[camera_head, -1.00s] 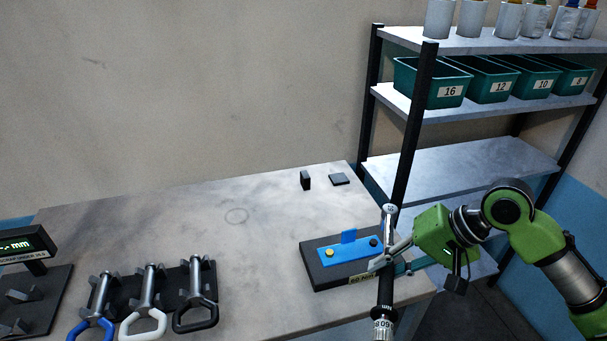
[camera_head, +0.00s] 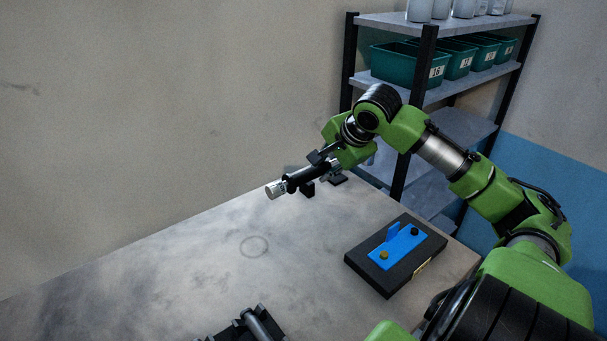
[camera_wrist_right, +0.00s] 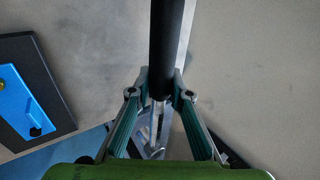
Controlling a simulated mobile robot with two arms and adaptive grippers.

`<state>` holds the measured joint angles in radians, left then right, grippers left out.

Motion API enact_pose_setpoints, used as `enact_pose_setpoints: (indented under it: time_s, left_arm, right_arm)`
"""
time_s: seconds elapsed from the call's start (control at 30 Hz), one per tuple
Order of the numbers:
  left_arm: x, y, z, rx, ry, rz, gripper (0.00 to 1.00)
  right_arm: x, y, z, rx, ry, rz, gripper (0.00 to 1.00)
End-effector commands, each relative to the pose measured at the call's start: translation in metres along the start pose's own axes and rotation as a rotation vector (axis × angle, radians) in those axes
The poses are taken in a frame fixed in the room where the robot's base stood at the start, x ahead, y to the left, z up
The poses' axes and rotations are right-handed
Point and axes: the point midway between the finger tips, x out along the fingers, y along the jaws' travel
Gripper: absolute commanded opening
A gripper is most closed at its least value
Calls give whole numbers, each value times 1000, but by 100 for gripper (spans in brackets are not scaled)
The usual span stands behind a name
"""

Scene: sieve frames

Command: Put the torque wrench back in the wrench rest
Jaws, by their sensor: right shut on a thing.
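The torque wrench (camera_head: 305,175) has a black body and a silver end that points left in the head view. My right gripper (camera_head: 328,165) is shut on it near its right part. The wrist view shows the dark shaft (camera_wrist_right: 168,40) between the fingertips (camera_wrist_right: 161,92). The wrench is roughly level near the table's back corner. My left gripper is out of view.
A black base with a blue plate (camera_head: 402,245) sits at the table's right edge. A metal shelf (camera_head: 378,80) with green bins (camera_head: 393,66) stands behind. A dark holder with a grey tool (camera_head: 258,325) shows at the bottom. The middle of the table (camera_head: 190,265) is clear.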

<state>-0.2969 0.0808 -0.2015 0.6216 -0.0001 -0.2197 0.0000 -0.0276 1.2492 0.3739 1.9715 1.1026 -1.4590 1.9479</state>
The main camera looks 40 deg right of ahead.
Motion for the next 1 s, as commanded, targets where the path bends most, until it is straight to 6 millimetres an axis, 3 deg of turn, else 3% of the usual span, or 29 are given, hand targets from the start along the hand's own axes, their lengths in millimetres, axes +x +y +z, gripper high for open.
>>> enact_pose_setpoints:
  time_s: [0.37,0.63,0.8,1.0]
  left_arm:
    - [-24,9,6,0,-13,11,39]
    - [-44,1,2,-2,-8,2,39]
    - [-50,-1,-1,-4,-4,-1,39]
    - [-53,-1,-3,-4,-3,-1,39]
  right_arm:
    - [34,-30,-2,0,1,-10,0]
    - [77,-56,-2,1,-2,-8,0]
    - [118,-56,-3,2,-1,-5,0]
    - [143,-57,-4,-1,0,-7,0]
